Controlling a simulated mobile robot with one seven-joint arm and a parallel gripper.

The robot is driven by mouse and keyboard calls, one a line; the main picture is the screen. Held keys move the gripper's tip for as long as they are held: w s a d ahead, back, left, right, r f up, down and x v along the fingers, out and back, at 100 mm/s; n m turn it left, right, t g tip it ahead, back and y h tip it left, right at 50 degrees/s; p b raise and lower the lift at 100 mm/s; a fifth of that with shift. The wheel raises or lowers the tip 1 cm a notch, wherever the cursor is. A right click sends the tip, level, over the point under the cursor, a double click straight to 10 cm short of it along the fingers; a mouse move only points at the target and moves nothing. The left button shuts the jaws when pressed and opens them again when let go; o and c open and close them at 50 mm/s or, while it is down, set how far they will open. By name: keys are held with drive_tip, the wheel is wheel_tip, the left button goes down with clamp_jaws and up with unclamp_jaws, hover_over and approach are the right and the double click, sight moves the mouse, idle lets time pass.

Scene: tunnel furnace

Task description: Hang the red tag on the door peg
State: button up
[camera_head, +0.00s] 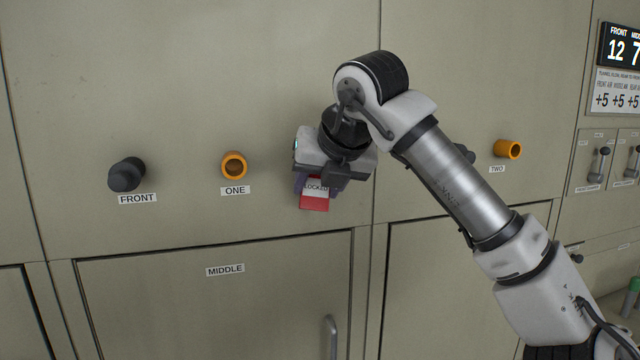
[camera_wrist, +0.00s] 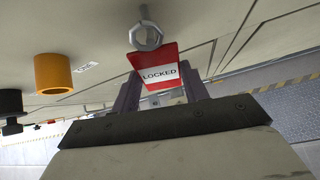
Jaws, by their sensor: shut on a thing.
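The red tag (camera_head: 314,204) has a white band reading LOCKED and hangs below my gripper (camera_head: 318,183), in front of the panel. In the wrist view the tag (camera_wrist: 158,74) sits between the two fingers of my gripper (camera_wrist: 160,88), which is shut on it. A silver metal peg (camera_wrist: 146,37) with a round end shows at the tag's upper edge in the wrist view. I cannot tell whether the tag's hole is around the peg or only beside it. In the head view my gripper and wrist hide the peg.
An orange socket (camera_head: 233,165) labelled ONE and a dark knob (camera_head: 126,175) labelled FRONT are to the left. Another orange socket (camera_head: 507,149) labelled TWO is to the right. The MIDDLE door (camera_head: 170,300) with its handle (camera_head: 332,338) lies below. Switches and a display are at far right.

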drive_tip(key=shift+w+f, duration=0.1)
drive_tip(key=shift+w+a+f, duration=0.2)
drive_tip(key=shift+w, duration=0.15)
drive_tip(key=shift+w+f+b, duration=0.15)
drive_tip(key=shift+f+b, duration=0.05)
drive_tip(key=shift+b, duration=0.15)
idle(0.6)
idle(0.3)
drive_tip(key=o, duration=1)
drive_tip(key=shift+o, duration=0.2)
